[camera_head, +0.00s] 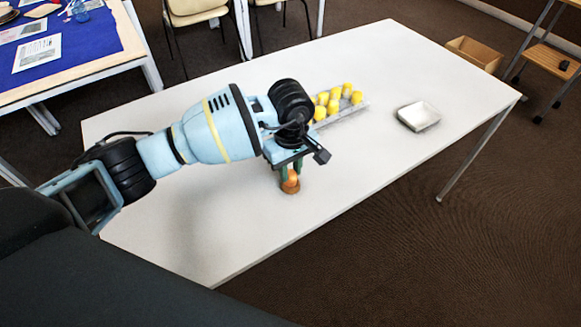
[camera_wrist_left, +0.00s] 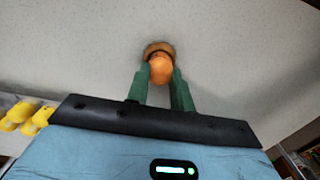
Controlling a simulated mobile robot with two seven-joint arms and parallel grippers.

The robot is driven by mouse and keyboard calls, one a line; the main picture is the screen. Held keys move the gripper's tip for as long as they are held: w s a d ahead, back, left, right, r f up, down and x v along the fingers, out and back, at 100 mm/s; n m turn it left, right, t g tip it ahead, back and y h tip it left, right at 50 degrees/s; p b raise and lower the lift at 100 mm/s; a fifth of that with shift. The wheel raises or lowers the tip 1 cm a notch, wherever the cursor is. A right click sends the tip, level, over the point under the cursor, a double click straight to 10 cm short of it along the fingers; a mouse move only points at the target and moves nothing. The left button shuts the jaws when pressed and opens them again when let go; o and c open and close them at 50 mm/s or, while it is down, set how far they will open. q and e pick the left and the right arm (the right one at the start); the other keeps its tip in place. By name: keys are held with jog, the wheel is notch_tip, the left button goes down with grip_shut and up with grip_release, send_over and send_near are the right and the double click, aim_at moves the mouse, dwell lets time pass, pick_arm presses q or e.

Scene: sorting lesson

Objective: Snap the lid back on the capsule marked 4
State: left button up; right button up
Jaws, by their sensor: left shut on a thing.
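An orange rounded piece (camera_head: 291,181) is between the fingers of my left gripper (camera_head: 290,172), which is shut on it. In the left wrist view the orange piece (camera_wrist_left: 161,70) shows between the green fingertips of the left gripper (camera_wrist_left: 161,80). A brown round holder (camera_head: 290,189) is under the orange piece on the white table; it also shows in the left wrist view (camera_wrist_left: 156,47). I cannot tell whether the piece touches the holder. No number 4 is readable, and I cannot tell lid from capsule body. My right gripper is not in view.
A pale rack (camera_head: 350,112) with several yellow capsules (camera_head: 334,106) stands behind my gripper. A shallow silver tray (camera_head: 420,112) lies to its right. The front and right of the white table (camera_head: 400,170) are clear. A cardboard box (camera_head: 474,52) is on the floor beyond.

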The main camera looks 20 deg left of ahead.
pick_arm(q)
jog(key=shift+f, duration=0.2)
dwell(0.3)
jog(key=o, duration=0.8)
jog(key=shift+c, duration=0.2)
jog(key=shift+r, duration=0.35)
notch_tip(320, 180, up, 7)
jog(key=shift+r, duration=0.1)
